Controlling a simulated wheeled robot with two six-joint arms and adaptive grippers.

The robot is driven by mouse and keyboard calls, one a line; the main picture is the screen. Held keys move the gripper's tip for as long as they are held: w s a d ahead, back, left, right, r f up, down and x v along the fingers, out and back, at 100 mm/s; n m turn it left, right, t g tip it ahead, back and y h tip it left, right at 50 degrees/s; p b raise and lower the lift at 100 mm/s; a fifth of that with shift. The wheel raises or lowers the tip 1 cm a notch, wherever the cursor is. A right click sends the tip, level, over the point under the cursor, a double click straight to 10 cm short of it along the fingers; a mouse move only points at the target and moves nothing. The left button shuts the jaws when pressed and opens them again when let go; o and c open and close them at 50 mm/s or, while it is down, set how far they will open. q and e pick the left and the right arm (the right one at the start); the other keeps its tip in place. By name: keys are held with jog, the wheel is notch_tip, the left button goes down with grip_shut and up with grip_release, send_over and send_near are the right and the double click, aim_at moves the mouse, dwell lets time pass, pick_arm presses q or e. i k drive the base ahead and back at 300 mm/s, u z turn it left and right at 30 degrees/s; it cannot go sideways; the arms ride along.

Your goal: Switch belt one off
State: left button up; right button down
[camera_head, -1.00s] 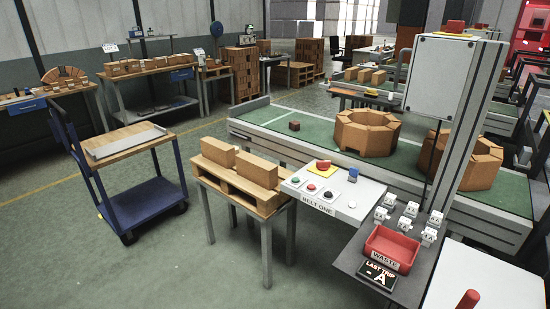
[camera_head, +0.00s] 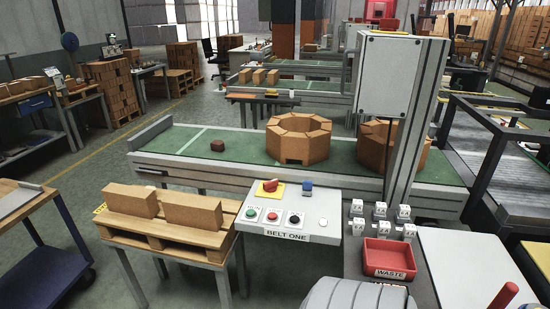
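The grey BELT ONE control panel (camera_head: 290,229) stands in front of the conveyor. It carries a green button (camera_head: 251,213) labelled RUN, a red button (camera_head: 273,216), a black round knob (camera_head: 294,218) and a pale round fitting (camera_head: 323,222). Behind these sit a red handle on a yellow plate (camera_head: 270,188) and a small blue block (camera_head: 307,187). The conveyor's green belt (camera_head: 235,165) bears a dark brown brick (camera_head: 217,145) and two rings of orange bricks (camera_head: 298,140), one partly hidden by a grey post. Neither gripper shows; a white rounded part of mine is at the bottom edge.
A pallet table (camera_head: 180,235) with two bricks stands left of the panel, and a blue trolley (camera_head: 35,245) farther left. Right of the panel are several small white labelled blocks (camera_head: 380,211), the red WASTE tray (camera_head: 390,257) and a white tabletop (camera_head: 470,265). A grey post (camera_head: 410,130) rises behind.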

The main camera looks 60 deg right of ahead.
aim_at(270, 187)
jog(key=z, duration=0.6)
jog(key=i, duration=0.75)
jog(key=z, duration=0.85)
